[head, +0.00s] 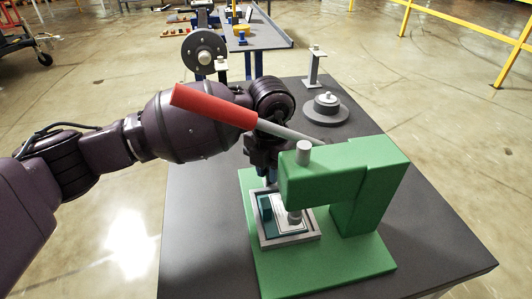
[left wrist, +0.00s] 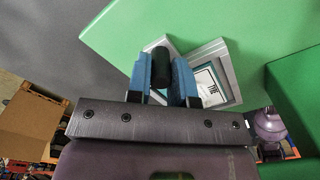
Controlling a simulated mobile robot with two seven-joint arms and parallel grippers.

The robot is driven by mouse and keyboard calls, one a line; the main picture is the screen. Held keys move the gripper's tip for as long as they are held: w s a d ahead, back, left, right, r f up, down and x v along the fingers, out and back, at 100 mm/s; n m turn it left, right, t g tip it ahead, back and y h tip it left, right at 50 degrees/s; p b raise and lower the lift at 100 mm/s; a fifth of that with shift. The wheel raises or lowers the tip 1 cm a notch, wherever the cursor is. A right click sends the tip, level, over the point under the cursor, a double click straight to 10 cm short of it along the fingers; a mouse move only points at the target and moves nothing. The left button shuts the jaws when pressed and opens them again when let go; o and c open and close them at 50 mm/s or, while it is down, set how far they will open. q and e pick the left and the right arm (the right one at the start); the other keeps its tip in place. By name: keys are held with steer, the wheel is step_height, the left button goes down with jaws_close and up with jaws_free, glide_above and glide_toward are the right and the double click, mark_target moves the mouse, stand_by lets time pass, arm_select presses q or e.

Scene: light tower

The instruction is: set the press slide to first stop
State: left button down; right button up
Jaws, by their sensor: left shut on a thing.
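The green press (head: 345,165) stands on the dark table, with its red-handled lever (head: 214,106) slanting up to the left. Under its head lies a grey-framed slide (head: 290,241) with a teal and white plate inside; the frame also shows in the left wrist view (left wrist: 233,72), with dark marks on the white plate (left wrist: 206,77). My left gripper (left wrist: 163,84) has its blue fingers shut on a dark knob (left wrist: 161,56) beside the frame. In the head view my left wrist is behind the lever, and the knob is hidden. My right gripper is not in view.
On the table (head: 205,240) behind the press stand a round grey weight (head: 325,112) and a small post (head: 313,68). A grey disc (head: 204,51) stands at the back left. The table's front left is clear. The lever passes close in front of my left arm.

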arm_select(q)
steer(key=shift+s+d+r, duration=0.1)
steer(key=shift+s, duration=0.45)
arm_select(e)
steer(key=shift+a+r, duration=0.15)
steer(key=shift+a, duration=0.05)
arm_select(q)
steer(key=c, duration=1)
jaws_free()
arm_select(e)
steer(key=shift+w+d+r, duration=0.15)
